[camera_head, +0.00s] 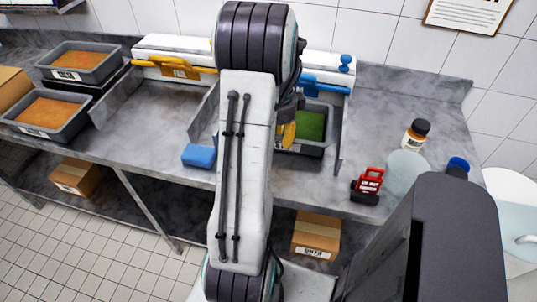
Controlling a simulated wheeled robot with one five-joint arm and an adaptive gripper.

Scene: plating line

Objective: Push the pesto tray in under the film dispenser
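The pesto tray is a dark tray (316,151) with a green filling. It sits on the counter just right of my arm, between metal side guides, and its left part is hidden. A white film dispenser (328,60) with a blue bar (322,84) stands against the wall behind it. The green filling shows in front of the blue bar; whether the tray's back edge is under the dispenser I cannot tell. My gripper (288,124) is mostly hidden behind my arm, at the tray's left side. Its fingers and any contact with the tray cannot be made out.
A second white dispenser (170,43) with a yellow bar stands left. Two orange-filled trays (77,79) (68,131) are at the far left. A blue sponge (199,155) lies left of my arm. A red-black item (367,186) and a brown bottle (415,136) stand right.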

